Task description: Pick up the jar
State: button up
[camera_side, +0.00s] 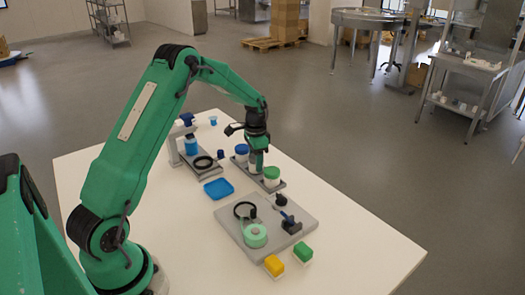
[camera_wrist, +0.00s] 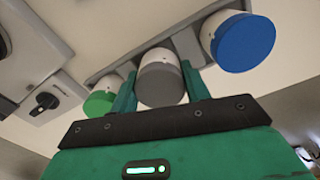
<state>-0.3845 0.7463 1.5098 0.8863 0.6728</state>
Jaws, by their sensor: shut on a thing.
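Three white jars stand in a row along a grey tray (camera_wrist: 95,75). One has a blue lid (camera_wrist: 245,40), the middle one a grey lid (camera_wrist: 161,84), and one a green lid (camera_wrist: 99,103). My gripper (camera_wrist: 158,80) has its two green fingers on either side of the grey-lidded jar and is shut on it. In the side view, the blue-lidded jar (camera_side: 242,150) and the green-lidded jar (camera_side: 271,177) flank my gripper (camera_side: 256,165), which largely hides the middle jar. I cannot tell whether the held jar touches the tray.
A grey board (camera_side: 235,228) carries a green round piece (camera_side: 255,236), a black ring and small fittings. Yellow (camera_side: 274,265) and green (camera_side: 303,251) blocks lie in front. The table's right part is clear.

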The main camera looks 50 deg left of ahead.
notch_tip(320, 180, up, 4)
jog(key=shift+f, duration=0.2)
jog(key=d+r, duration=0.2)
jog(key=d, duration=0.1)
jog(key=s+d+r, duration=0.1)
jog(key=d+r, duration=0.1)
jog(key=d, duration=0.2)
jog(key=d+r, duration=0.2)
jog(key=d, duration=0.1)
jog(key=shift+s+d, duration=0.15)
jog(key=shift+s, duration=0.15)
jog(key=shift+s+d+r, duration=0.1)
jog(key=shift+d+r, duration=0.2)
jog(key=shift+d, duration=0.3)
jog(key=s+d+r+m, duration=0.3)
jog(key=s+d+m, duration=0.7)
jog(key=s+d, duration=0.4)
jog(key=s, duration=0.4)
jog(key=shift+d+r, duration=0.15)
jog(key=shift+d, duration=0.2)
jog(key=shift+w, duration=0.1)
